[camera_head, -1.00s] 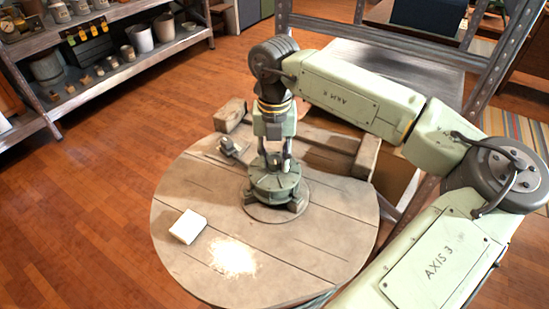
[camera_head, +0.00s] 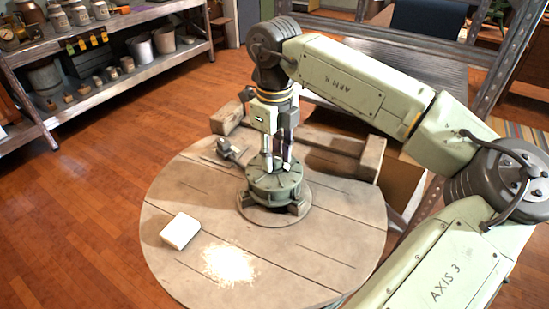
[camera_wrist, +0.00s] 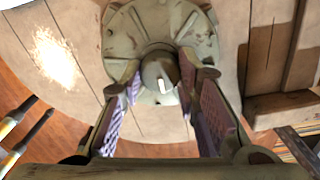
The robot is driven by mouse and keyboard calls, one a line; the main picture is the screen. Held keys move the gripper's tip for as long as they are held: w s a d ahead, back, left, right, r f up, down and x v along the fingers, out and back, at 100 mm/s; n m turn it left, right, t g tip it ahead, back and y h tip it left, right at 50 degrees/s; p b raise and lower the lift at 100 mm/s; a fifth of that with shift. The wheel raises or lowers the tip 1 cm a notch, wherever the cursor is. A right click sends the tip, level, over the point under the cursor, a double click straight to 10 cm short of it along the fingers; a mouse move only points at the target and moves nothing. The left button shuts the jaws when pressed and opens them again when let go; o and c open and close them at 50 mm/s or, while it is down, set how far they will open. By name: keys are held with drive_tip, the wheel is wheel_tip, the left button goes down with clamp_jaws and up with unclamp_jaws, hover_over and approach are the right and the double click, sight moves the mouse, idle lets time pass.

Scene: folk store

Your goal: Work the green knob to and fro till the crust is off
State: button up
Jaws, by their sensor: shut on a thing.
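The green knob (camera_wrist: 157,72) is a small dull grey-green round piece with a white mark, at the centre of a round ribbed base (camera_head: 272,188). The base stands on a round plank tabletop (camera_head: 320,235) and has rusty brown specks, also in the wrist view (camera_wrist: 120,40). My gripper (camera_head: 277,164) points straight down over the base. In the wrist view its two fingers (camera_wrist: 162,80) stand on either side of the knob, shut on it. In the head view the knob is mostly hidden by the fingers. I cannot clearly make out any crust at the knob.
A white block (camera_head: 180,231) and a pale powdery patch (camera_head: 229,265) lie on the front left of the tabletop. A small metal tool (camera_head: 231,150) lies behind the base. Wooden beams (camera_head: 325,148) bound the back. Shelves (camera_head: 100,85) stand far left.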

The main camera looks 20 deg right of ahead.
sight(274, 157)
drive_tip(key=n+b, duration=0.1)
drive_tip(key=n, duration=0.4)
drive_tip(key=shift+n, duration=0.3)
drive_tip(key=shift+n+b, duration=0.4)
drive_tip(key=shift+n, duration=1.7)
drive_tip(key=o, duration=1.2)
drive_tip(key=shift+r, duration=0.1)
wheel_tip(274, 157, up, 12)
drive_tip(key=shift+f, duration=0.1)
